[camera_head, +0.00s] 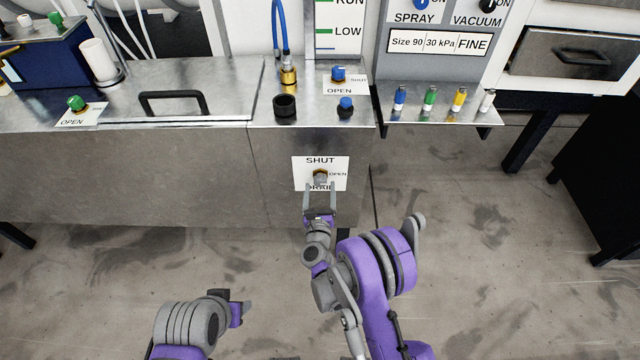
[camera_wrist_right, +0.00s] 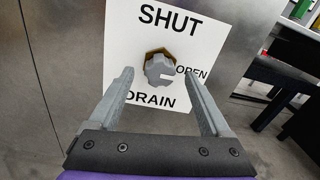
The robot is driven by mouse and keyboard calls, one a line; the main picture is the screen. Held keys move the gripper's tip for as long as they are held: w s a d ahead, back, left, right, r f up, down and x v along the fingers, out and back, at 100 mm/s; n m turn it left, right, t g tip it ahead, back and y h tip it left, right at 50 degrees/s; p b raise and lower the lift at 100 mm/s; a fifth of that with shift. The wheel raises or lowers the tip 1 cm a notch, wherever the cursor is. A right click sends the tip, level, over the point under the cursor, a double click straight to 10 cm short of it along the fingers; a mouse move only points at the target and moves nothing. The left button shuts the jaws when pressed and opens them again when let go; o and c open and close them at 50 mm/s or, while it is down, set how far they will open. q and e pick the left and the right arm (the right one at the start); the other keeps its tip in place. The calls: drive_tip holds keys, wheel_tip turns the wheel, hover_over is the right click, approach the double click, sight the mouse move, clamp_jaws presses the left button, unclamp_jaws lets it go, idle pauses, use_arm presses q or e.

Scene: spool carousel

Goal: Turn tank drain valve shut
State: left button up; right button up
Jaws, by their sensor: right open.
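The tank drain valve (camera_head: 320,175) is a small grey knob on a brass fitting. It sits on a white label plate (camera_head: 336,165) marked SHUT above, OPEN at the right and DRAIN below, on the tank's metal front. In the right wrist view the knob (camera_wrist_right: 159,70) has a pale notch or pointer facing right, towards OPEN. My right gripper (camera_head: 319,187) is open just in front of the plate, its two fingers (camera_wrist_right: 163,75) spread on either side below the knob and not visibly touching it. My left gripper (camera_head: 243,308) is low, away from the tank; its jaws are unclear.
Above the drain, the metal top carries a blue knob (camera_head: 338,74), a second blue knob (camera_head: 346,103), a black cap (camera_head: 285,106) and a brass hose fitting (camera_head: 289,78). A shelf (camera_head: 440,115) with coloured vials juts out at right. The floor in front is clear.

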drive_tip(key=shift+w, duration=1.15)
clamp_jaws()
